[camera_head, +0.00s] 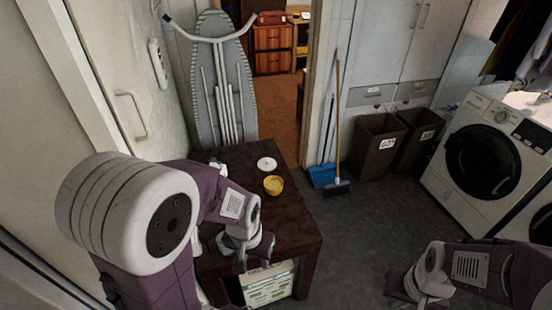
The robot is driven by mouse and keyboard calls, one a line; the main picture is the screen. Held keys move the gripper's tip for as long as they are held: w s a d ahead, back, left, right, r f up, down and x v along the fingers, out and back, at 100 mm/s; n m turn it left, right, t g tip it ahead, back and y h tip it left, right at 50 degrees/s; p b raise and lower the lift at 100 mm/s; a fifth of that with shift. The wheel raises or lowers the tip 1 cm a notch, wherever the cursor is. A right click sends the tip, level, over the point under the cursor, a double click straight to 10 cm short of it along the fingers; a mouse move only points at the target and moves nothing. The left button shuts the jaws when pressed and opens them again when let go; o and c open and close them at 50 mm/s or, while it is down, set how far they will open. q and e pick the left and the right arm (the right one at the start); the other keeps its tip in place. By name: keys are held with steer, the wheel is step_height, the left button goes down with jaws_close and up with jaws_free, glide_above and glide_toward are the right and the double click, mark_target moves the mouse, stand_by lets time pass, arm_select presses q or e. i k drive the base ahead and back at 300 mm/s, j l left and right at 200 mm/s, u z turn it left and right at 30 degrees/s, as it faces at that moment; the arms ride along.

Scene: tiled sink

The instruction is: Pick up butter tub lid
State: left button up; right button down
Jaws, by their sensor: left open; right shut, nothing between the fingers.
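A round white lid (267,163) lies flat on the dark wooden table, near its far side. A small yellow tub (273,186) stands just in front of the lid. My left gripper (241,252) is open over the near part of the table, closer to me than the tub and lid and apart from both. My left arm hides part of the table's left side. My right gripper (412,294) is shut and empty, low over the floor to the right of the table, partly cut off by the bottom edge.
The dark table (305,232) has bare room right of the tub. A white and green box (268,284) sits under its near edge. An ironing board (222,85) leans behind it. A broom (337,150), bins (375,147) and a washing machine (482,155) stand to the right.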

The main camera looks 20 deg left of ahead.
mark_target(264, 164)
steer(key=i+l+u, duration=0.1)
steer(key=i+l, duration=0.2)
steer(key=i+l+u, duration=0.15)
steer(key=i+l, duration=0.2)
steer(key=i+l+u, duration=0.1)
steer(key=i+l, duration=0.15)
steer(key=i+l+u, duration=0.1)
steer(key=i+l, duration=0.2)
steer(key=l, duration=0.15)
steer(key=i+l+u, duration=0.15)
steer(key=l, duration=0.3)
steer(key=i+l+u, duration=0.1)
steer(key=i+l, duration=0.25)
steer(key=i+l+u, duration=0.5)
steer(key=i+l, duration=0.15)
steer(key=l, duration=0.25)
steer(key=i+j+u, duration=0.25)
steer(key=i+u, duration=0.65)
steer(key=i+l+u, duration=0.15)
steer(key=i+u, duration=0.3)
steer(key=i, duration=0.2)
